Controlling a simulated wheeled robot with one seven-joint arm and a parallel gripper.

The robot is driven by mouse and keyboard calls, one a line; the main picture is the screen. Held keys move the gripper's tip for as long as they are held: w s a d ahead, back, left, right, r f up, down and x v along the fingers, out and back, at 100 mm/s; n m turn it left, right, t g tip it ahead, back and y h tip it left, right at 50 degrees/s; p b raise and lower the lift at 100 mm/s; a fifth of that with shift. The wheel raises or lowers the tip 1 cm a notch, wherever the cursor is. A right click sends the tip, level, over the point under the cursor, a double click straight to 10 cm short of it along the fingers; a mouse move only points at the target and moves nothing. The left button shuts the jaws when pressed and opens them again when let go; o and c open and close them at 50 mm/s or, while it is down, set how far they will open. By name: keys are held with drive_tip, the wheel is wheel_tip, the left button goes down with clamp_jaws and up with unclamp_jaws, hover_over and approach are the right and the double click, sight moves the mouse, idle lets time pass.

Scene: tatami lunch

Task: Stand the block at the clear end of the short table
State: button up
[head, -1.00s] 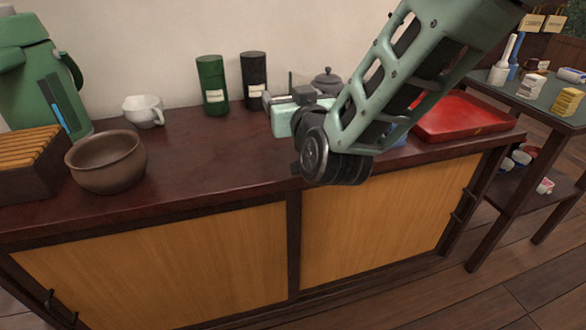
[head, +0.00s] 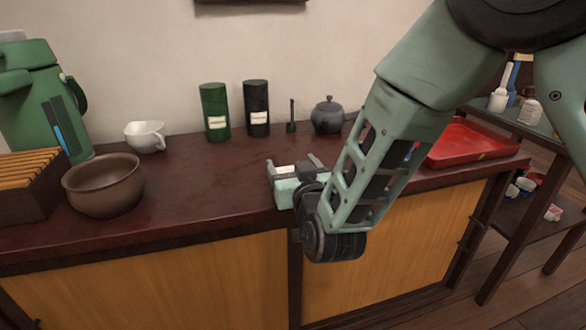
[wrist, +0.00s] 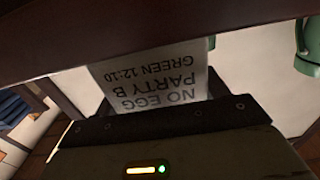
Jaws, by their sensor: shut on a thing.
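A white block (wrist: 158,84) shows in the wrist view with upside-down dark lettering: "NO EGG", "PARTY B", "GREEN 12:10". My gripper (head: 288,178) is shut on it. In the head view a small white part of the block (head: 286,170) shows between the pale green jaws, near the front edge of the dark red-brown cabinet top (head: 215,190). I cannot tell whether the block touches the top. A lower, grey-green-topped table (head: 540,126) stands at the far right, partly hidden by my arm; I cannot tell whether its end is clear.
A brown bowl (head: 104,186), slatted box (head: 30,185), green flask (head: 45,100) and white cup (head: 145,136) stand left. Green (head: 214,112) and black (head: 256,108) canisters and a grey teapot (head: 328,116) stand behind. A red tray (head: 470,143) lies right. The middle top is bare.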

drive_tip(key=shift+f, duration=0.2)
drive_tip(key=o, duration=1)
drive_tip(key=shift+r, duration=0.1)
drive_tip(key=shift+o, duration=0.2)
drive_tip(key=r+p+v, duration=0.1)
drive_tip(key=p+v, duration=0.9)
drive_tip(key=v, duration=0.7)
drive_tip(key=shift+s, duration=0.25)
drive_tip(key=shift+a, duration=0.15)
